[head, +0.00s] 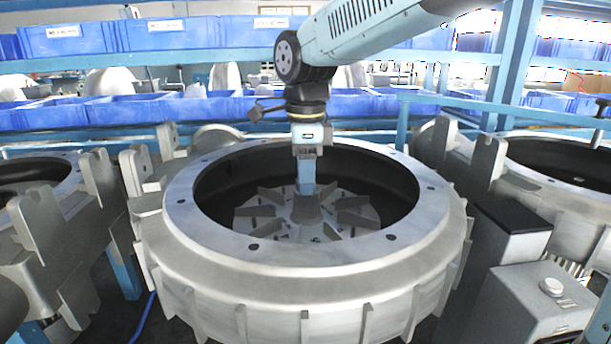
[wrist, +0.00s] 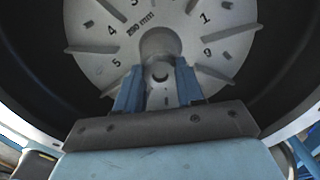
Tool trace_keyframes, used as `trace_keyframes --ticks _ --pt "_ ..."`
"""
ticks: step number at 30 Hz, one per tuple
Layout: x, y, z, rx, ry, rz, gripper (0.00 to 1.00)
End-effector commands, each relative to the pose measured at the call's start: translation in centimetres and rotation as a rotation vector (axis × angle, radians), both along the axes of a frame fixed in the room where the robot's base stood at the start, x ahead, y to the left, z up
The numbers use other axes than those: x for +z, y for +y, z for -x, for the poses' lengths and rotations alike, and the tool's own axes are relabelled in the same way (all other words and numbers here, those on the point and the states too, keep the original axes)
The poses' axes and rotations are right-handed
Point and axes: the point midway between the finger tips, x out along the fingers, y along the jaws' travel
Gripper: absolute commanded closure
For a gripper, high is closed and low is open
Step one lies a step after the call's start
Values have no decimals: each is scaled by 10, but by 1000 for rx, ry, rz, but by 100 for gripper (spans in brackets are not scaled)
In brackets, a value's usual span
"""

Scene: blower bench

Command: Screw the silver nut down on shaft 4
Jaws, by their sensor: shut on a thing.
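My gripper (head: 306,190) points straight down into the middle blower housing, over the centre of the bladed wheel. In the wrist view its two blue fingers (wrist: 160,85) are shut on a small grey round part with a dark centre, which looks like the silver nut (wrist: 160,69). It lies in line with the wheel's grey central hub (wrist: 160,42); whether they touch I cannot tell. The wheel (wrist: 95,65) carries printed numbers, and the 4 (wrist: 112,30) is at upper left with a small stud (wrist: 88,23) beside it. In the head view the fingers hide the nut.
The housing's wide metal rim (head: 215,225) surrounds the wheel and my gripper. More housings stand at the left (head: 60,215) and right (head: 560,165). A grey box with a button (head: 540,300) is at front right. Shelves with blue bins (head: 130,110) fill the back.

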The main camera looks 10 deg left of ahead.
Motion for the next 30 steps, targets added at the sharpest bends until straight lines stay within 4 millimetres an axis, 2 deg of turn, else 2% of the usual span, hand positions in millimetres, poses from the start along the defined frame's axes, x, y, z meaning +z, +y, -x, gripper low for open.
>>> trace_keyframes --ticks 1,15,25,26,28,30 --pt "-5 -2 1 -50 12 8 100" --pt "-6 -2 2 -497 11 9 100" --pt "-6 -2 2 -544 11 9 100" --pt "-6 -2 2 -544 11 9 60" --pt "-6 -2 2 -543 11 9 54" --pt "-6 -2 2 -542 11 9 52"
